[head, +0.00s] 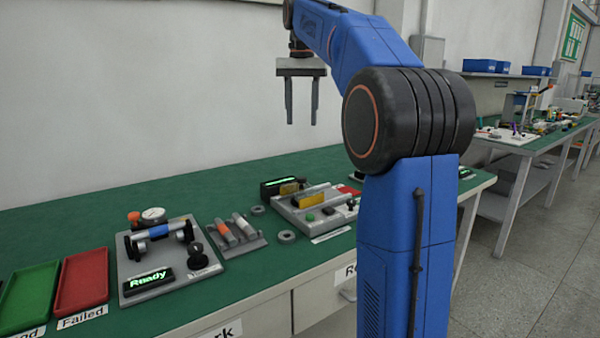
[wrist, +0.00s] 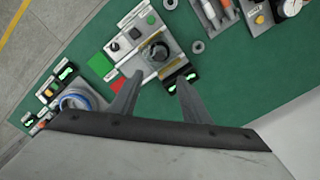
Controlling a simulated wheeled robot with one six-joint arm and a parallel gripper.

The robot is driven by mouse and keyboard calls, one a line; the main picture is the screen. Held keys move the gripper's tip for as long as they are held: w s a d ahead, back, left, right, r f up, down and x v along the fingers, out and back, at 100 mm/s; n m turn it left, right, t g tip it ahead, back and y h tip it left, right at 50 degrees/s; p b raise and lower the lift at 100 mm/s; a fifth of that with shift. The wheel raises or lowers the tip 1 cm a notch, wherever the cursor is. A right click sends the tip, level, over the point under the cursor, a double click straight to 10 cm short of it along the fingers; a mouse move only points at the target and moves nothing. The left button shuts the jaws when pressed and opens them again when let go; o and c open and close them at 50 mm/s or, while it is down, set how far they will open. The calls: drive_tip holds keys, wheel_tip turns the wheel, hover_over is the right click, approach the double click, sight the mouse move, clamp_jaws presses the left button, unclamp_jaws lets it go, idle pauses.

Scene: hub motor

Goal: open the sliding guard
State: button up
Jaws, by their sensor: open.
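A grey station (head: 290,210) stands on the green bench in the head view, with an upright yellow panel (head: 310,200) that looks like the sliding guard. In the wrist view the station (wrist: 128,34) carries a dark round part (wrist: 155,50) between yellow strips (wrist: 174,66). I cannot tell how far the guard is slid. My gripper (head: 302,115) is open and empty, pointing down high above the bench. In the wrist view its fingertips (wrist: 160,80) are spread, over the station's display edge in the picture. The gripper touches nothing.
A station reading Ready (head: 150,281) stands left, with red (head: 82,284) and green (head: 30,297) trays beyond it. A grey holder with rods (head: 238,237) and loose rings (head: 287,237) lie between the stations. My blue arm hides the bench's right part.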

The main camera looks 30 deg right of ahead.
sight(302, 177)
wheel_tip(302, 177, down, 17)
idle(0.6)
drive_tip(key=shift+c, duration=0.6)
clamp_jaws()
